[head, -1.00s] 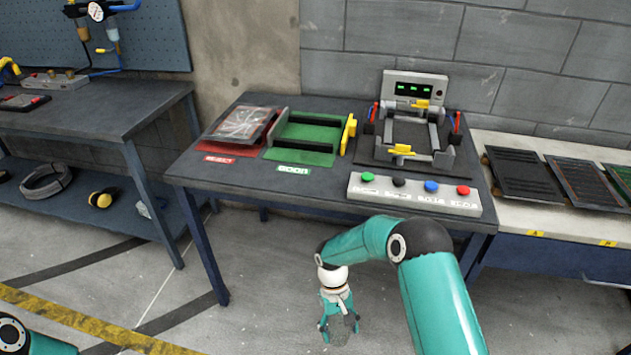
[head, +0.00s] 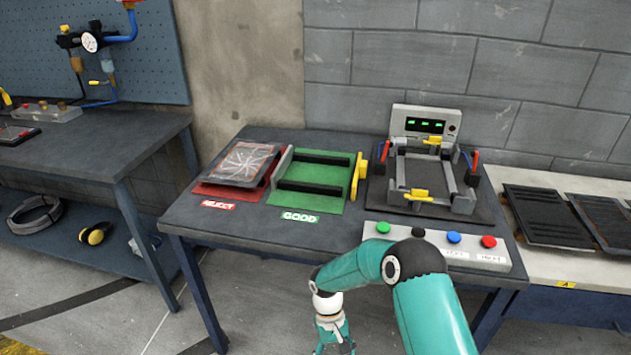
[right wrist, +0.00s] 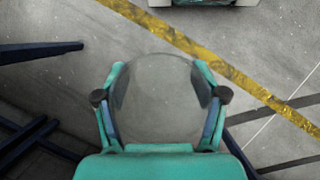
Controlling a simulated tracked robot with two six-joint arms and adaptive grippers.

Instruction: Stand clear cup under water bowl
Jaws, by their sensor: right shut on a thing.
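My right gripper (head: 333,343) hangs low in front of the middle bench, partly cut off by the bottom of the head view. In the right wrist view my right gripper (right wrist: 160,95) is shut on a clear round cup (right wrist: 160,110), with a finger on each side. The floor shows through the cup. I cannot tell which is the water bowl. My left gripper is out of view.
The middle bench (head: 235,235) carries a red reject tray (head: 225,192), a green tray (head: 335,178), a test fixture and a button box (head: 437,245). The left bench (head: 100,150) stands below the pegboard. Floor shows between the benches.

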